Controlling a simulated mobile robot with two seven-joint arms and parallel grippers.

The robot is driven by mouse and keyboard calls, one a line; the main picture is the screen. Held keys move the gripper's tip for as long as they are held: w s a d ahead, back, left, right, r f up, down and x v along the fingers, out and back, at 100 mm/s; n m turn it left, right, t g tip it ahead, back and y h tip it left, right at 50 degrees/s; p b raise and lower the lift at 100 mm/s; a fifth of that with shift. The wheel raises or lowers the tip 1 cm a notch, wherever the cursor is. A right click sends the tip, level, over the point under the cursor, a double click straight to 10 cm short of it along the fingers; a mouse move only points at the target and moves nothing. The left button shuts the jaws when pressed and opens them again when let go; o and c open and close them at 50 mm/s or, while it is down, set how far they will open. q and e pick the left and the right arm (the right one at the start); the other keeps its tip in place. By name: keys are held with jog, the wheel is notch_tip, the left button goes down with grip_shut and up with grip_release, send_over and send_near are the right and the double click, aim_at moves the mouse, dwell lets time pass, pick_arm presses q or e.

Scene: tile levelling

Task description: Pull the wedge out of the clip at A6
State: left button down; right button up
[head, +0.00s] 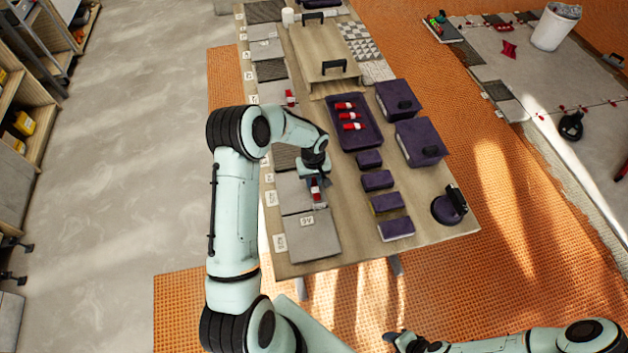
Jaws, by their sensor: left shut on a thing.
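My left gripper (315,182) reaches down over the near part of the tile row on the table's left side. It is shut on a red wedge (316,192), whose red and white end shows below the fingers.
A dark tray (366,143) holds three red and white pieces. Another red piece (290,97) stands farther up the tile row. Dark boxes (420,141) and several small blocks (377,180) stand to the right. Bare wood (345,215) lies between tiles and blocks.

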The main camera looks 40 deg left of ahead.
pick_arm(q)
notch_tip(320, 180, up, 5)
jog(key=shift+w+f+p, duration=0.15)
jog(key=shift+f+p, duration=0.05)
jog(key=shift+p, duration=0.25)
jog(key=shift+r, duration=0.6)
pick_arm(e)
jog(key=shift+w+r, duration=0.8)
jog(key=shift+w, duration=0.2)
